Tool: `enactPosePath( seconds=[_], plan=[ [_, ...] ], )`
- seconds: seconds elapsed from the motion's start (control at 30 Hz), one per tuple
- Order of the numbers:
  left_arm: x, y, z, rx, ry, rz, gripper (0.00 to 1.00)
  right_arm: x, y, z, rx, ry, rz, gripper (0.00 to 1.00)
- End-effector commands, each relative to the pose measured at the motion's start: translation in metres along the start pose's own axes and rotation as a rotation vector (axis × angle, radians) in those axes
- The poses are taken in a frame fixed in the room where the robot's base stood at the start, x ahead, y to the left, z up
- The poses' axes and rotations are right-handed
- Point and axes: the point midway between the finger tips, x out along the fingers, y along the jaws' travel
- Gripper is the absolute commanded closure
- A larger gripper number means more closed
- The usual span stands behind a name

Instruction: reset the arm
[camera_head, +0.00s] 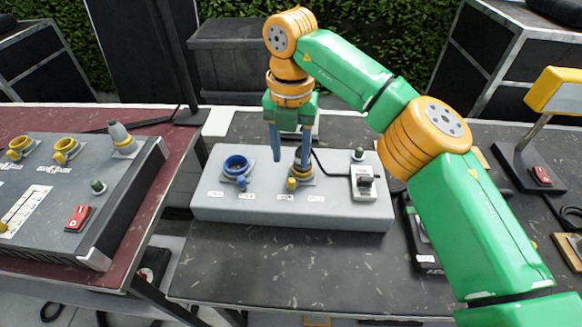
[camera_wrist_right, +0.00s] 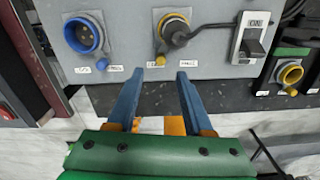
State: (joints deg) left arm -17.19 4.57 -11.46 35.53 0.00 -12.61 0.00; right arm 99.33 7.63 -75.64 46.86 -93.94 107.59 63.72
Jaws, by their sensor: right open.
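My right arm (camera_head: 455,190) comes in from the right and reaches over a grey panel box (camera_head: 225,205). My right gripper (camera_head: 291,160) points down above the box, its blue fingers apart. In the right wrist view the gripper (camera_wrist_right: 157,76) is open with nothing between the fingertips. A dark plug (camera_wrist_right: 175,36) with a black cable is at the yellow-ringed socket (camera_wrist_right: 161,18), beyond the fingertips; how deep it sits I cannot tell. In the head view one finger partly hides that socket. My left gripper does not show.
A console (camera_head: 120,215) with yellow sockets stands on the red table at left. A yellow lamp (camera_head: 553,90) stands at right. The dark table front (camera_head: 270,265) is clear.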

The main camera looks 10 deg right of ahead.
Motion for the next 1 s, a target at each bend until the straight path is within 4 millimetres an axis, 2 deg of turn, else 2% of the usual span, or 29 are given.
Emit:
enactPosePath(
  seconds=[0.1,0.47,0.53,0.73,1.0],
  plan=[
    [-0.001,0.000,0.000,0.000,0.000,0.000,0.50,-0.007,0.000,0.000,0.001,0.001,0.000,0.49],
    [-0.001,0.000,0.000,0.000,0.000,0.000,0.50,-0.007,0.000,0.000,0.000,0.001,0.000,0.49],
    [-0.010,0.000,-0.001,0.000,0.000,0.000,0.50,-0.016,0.000,0.000,0.000,0.001,0.000,0.49],
    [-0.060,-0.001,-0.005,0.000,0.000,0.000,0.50,-0.066,0.000,0.000,0.000,0.001,0.000,0.49],
    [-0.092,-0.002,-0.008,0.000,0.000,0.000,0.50,-0.099,0.000,0.000,0.000,0.001,0.000,0.49]
  ],
)
